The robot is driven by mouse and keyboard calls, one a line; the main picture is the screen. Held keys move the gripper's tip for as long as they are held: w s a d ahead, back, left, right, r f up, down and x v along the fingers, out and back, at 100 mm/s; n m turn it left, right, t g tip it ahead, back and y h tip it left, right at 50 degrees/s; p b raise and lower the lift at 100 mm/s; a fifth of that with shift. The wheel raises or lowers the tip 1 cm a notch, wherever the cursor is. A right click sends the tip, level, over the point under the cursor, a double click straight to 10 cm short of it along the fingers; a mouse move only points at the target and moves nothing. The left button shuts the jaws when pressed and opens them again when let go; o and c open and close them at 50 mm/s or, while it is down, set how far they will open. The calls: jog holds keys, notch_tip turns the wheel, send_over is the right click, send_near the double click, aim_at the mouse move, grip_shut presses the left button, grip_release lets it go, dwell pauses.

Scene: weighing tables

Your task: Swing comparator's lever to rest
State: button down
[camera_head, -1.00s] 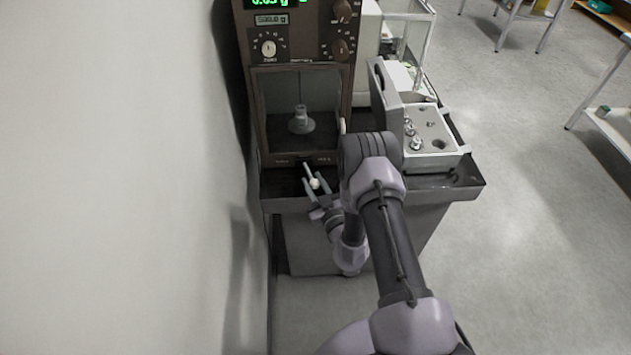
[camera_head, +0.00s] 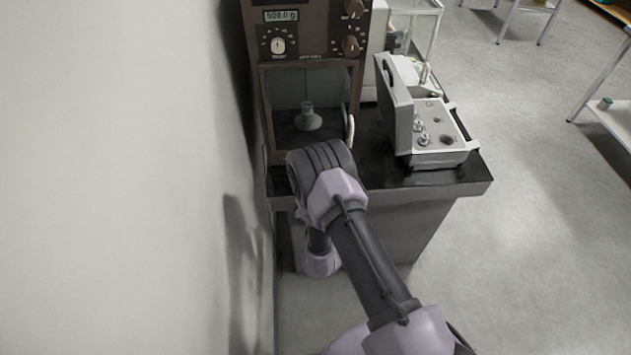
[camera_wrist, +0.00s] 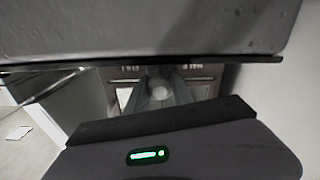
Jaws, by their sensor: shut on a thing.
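The comparator (camera_head: 306,58) is a tall brown instrument with dials, a lit window and a small display reading 500.0 g. The lever's pale round knob (camera_wrist: 160,91) shows in the wrist view between the grey fingers of my gripper (camera_wrist: 161,81). My gripper is shut on this knob, low at the comparator's front. In the head view my own arm hides the gripper and the lever. The lever's exact angle cannot be told.
Inside the comparator's window stands a grey pan (camera_head: 308,120). An open weight case (camera_head: 437,140) with several metal weights sits to the right on the dark tabletop (camera_head: 375,178). A pale wall (camera_head: 120,180) runs close along the left.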

jog(key=shift+a+r, duration=0.1)
jog(key=c, duration=1.1)
grip_release()
jog(key=shift+w, duration=0.1)
jog(key=s+p, duration=0.2)
jog(key=s, duration=1)
